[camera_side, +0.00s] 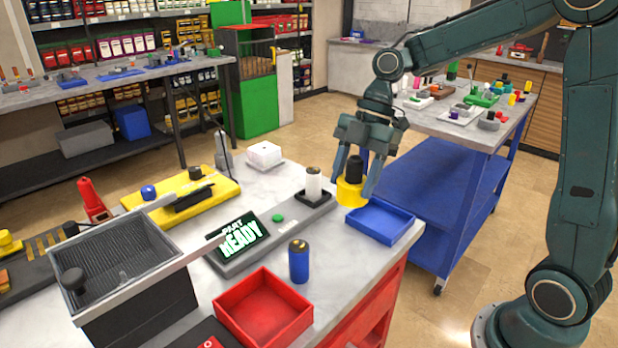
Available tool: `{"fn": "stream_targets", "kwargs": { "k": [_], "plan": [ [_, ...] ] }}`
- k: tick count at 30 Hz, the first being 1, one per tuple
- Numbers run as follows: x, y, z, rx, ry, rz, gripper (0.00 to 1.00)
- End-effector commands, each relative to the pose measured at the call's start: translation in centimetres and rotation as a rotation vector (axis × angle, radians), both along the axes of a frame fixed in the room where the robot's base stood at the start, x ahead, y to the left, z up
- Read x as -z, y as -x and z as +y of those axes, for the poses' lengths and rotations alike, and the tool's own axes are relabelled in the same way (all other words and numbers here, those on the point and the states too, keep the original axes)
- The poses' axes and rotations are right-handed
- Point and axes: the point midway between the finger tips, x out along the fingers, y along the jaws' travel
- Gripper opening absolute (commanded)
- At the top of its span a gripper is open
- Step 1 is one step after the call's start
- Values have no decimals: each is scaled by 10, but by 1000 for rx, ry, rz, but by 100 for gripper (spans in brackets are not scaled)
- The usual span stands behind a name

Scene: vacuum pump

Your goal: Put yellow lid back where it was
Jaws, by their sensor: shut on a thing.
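My gripper (355,182) points down and is shut on the yellow lid (351,191), a short yellow round piece with a black knob (354,168) on top. The lid is between my fingers, upright, and appears to be above the back left side of the blue tray (380,222). I cannot tell whether it touches the tray's rim. No other part of the blue tray seems to hold anything. The place the lid came from cannot be told from this view.
Left of the lid, a white cylinder with a dark cap (313,184) stands on a black base near the display panel (240,238). A blue cylinder (299,262), a red tray (262,309), a grey bin (120,265) and a yellow fixture (182,204) share the bench.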

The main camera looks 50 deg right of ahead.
Motion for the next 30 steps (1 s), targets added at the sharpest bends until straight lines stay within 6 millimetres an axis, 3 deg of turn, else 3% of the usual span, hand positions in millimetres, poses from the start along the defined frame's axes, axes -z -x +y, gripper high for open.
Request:
{"fn": "stream_targets", "kwargs": {
  "k": [9,15,30],
  "plan": [
    [62,1,1,-1,0,4,27],
    [92,0,0,-2,0,1,27],
    [112,0,0,0,0,1,27]
  ]
}}
